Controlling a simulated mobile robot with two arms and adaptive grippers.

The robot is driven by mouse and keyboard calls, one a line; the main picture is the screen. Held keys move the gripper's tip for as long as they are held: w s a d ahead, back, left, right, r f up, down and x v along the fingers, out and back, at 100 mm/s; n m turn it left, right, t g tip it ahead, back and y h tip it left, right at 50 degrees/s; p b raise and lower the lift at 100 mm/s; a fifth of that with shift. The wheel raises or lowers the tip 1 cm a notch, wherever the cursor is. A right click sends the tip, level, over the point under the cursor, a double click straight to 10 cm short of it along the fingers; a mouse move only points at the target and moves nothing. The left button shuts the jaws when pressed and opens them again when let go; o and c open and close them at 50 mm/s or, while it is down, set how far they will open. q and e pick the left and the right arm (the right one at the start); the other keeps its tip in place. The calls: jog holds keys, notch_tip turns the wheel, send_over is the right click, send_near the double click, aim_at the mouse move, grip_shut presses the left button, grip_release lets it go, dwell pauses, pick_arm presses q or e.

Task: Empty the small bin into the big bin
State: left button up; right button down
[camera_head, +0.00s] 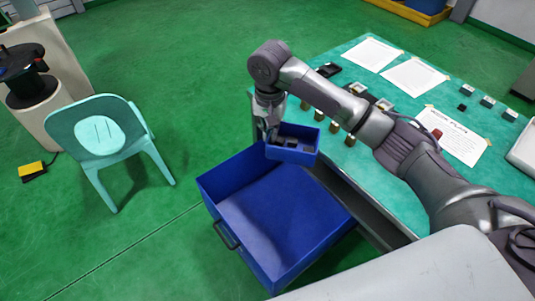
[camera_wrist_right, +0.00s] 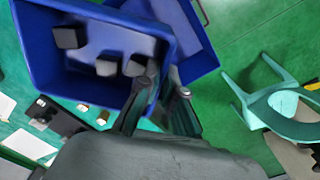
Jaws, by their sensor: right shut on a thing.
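The small blue bin (camera_head: 292,154) is held up over the back right part of the big blue bin (camera_head: 275,215). It looks roughly upright and has several dark blocks inside. My left gripper is not in view.
A teal table (camera_head: 355,135) with papers, small blocks and a black device stands right of the big bin. A pale green chair (camera_head: 100,140) stands on the left. The green floor between chair and bin is clear.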

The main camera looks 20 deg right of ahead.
jog(key=w+d+f+m+p, duration=0.1)
jog(key=w+f+m+p, duration=0.2)
jog(key=w+f+m, duration=0.45)
notch_tip(320, 180, down, 9)
jog(key=s+p, duration=0.2)
jog(key=s, duration=0.1)
pick_arm(q)
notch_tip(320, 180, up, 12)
jog(key=p, duration=0.6)
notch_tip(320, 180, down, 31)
jog(key=b, duration=3.1)
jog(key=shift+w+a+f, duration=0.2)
pick_arm(e)
jog(key=s+d+f+t+y, duration=0.2)
jog(key=s+t+y, duration=0.2)
jog(key=t, duration=0.6)
jog(key=s+d+f+t+y, duration=0.2)
jog(key=s+f+t+y, duration=0.1)
jog(key=s+t, duration=0.5)
jog(key=t, duration=0.3)
jog(key=shift+s+d+f+y, duration=0.15)
jog(key=shift+s+d+y, duration=0.15)
jog(key=shift+y, duration=0.1)
